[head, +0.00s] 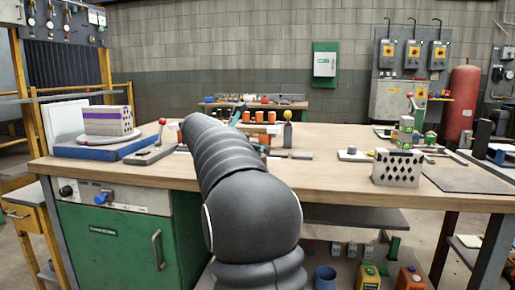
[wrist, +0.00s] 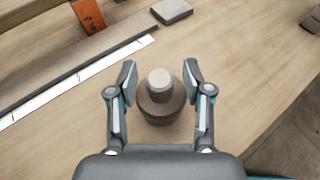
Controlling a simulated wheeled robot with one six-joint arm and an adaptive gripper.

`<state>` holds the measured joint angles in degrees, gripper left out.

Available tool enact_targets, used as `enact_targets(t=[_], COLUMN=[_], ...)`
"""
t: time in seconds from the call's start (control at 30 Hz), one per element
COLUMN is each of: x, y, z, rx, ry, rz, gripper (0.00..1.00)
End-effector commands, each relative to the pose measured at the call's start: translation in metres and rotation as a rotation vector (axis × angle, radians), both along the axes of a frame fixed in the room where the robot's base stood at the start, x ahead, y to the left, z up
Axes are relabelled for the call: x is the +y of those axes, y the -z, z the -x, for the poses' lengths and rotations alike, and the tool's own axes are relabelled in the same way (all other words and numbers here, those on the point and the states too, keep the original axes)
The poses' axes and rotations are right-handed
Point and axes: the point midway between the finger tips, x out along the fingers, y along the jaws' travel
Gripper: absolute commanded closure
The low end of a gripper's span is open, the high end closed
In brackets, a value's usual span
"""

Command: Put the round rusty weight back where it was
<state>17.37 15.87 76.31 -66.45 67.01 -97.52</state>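The round weight (wrist: 158,104) is a brown, rusty-looking cylinder with a pale, flat-topped knob. It stands upright on the wooden bench top (wrist: 240,60) in the wrist view. My gripper (wrist: 160,74) is open above it, with one finger on each side of the knob. A gap shows between each finger and the knob. I cannot tell how high the fingertips are over the weight's body. In the head view my arm hides the gripper, and I cannot make out the weight there.
In the wrist view a long ruler-like strip (wrist: 80,80), an orange block (wrist: 88,15) and a grey block (wrist: 171,11) lie beyond the weight. The bench edge is at lower right. In the head view a perforated white box (head: 397,168) stands to the right and a blue plate (head: 105,148) to the left.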

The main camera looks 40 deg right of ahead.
Motion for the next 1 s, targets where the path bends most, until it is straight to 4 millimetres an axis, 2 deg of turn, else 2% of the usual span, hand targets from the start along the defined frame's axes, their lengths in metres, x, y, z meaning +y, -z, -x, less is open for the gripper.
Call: enact_targets(t=[0.13, 0.27, 0.7, 0.83, 1.0], x=[0.0, 0.011, 0.087, 0.101, 0.109], y=[-0.003, -0.008, -0.04, -0.045, -0.048], z=[0.0, 0.001, 0.01, 0.012, 0.013], rx=[-0.001, -0.001, -0.001, -0.001, 0.0], ry=[0.0, -0.003, -0.003, -0.002, -0.001], rz=[0.0, 0.001, 0.0, 0.0, 0.0], gripper=[0.5, 0.5, 0.5, 0.5, 0.5])
